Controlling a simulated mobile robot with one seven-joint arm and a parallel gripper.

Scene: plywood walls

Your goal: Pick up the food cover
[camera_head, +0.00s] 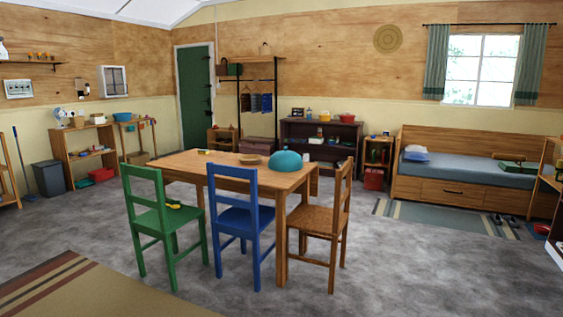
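A teal dome (286,161), which looks like the food cover, sits on the right part of the wooden table (190,163). What lies under it is hidden. A small round tan item (250,159) lies on the table just left of the dome. My gripper is not in view.
A green chair (163,222), a blue chair (241,218) and a brown wooden chair (322,221) stand around the table's near side and right end. A bed (470,175) and dark shelf (335,140) stand behind. The grey floor in front is clear, with a striped rug (100,290) at left.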

